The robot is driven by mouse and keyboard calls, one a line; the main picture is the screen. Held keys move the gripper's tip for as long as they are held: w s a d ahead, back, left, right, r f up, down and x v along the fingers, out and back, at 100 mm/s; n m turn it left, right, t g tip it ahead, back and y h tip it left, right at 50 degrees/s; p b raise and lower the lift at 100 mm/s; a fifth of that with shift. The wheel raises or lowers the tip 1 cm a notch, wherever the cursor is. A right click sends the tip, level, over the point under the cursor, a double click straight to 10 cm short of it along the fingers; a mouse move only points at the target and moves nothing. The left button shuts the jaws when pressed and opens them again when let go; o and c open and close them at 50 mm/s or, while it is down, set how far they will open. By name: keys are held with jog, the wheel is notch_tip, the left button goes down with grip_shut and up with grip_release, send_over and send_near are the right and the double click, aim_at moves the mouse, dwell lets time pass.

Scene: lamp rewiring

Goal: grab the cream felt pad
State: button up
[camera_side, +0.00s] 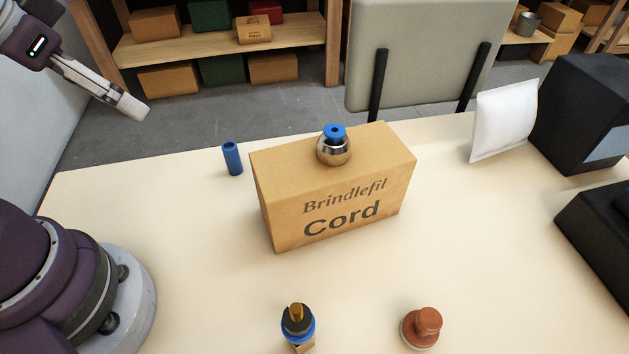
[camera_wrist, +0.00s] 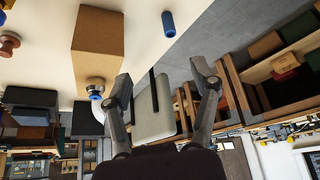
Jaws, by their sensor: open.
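I cannot pick out a cream felt pad for certain in either view. A pale disc-like rim shows beneath a reddish-brown knobbed piece (camera_side: 427,321) at the front of the table; I cannot tell if it is felt. That piece also shows at the left edge of the wrist view (camera_wrist: 8,42). My gripper (camera_side: 132,108) is high at the upper left of the side view, clear of the table. In the wrist view its two fingers (camera_wrist: 162,82) are spread apart with nothing held between them.
A cardboard Cord box (camera_side: 335,205) stands mid-table with a metal, blue-topped piece (camera_side: 333,147) on it. A blue tube (camera_side: 232,158) stands left. A black, blue and yellow piece (camera_side: 298,325) is in front. A white packet (camera_side: 502,120) and black boxes are right.

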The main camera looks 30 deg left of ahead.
dwell(0.7)
jog(key=w+d+m, duration=0.2)
jog(key=d, duration=0.3)
jog(key=w+d+f+m+h, duration=0.1)
jog(key=w+d+m, duration=0.1)
jog(key=d, duration=0.4)
jog(key=w+d+m+g+h, duration=0.1)
jog(key=w+d+m, duration=0.1)
jog(key=d, duration=0.3)
jog(key=shift+w+d+f+m, duration=0.15)
jog(key=shift+w+f+m, duration=0.25)
jog(key=shift+w, duration=0.4)
jog(key=d+f+m, duration=0.2)
jog(key=d, duration=0.4)
jog(key=m+g+h, duration=0.2)
send_near(425, 319)
jog(key=shift+m, duration=0.3)
jog(key=x, duration=1.1)
jog(key=shift+w+d+f, duration=0.1)
jog(key=shift+d+f, duration=0.05)
jog(key=shift+f, duration=0.1)
jog(key=shift+c, duration=0.4)
grip_shut()
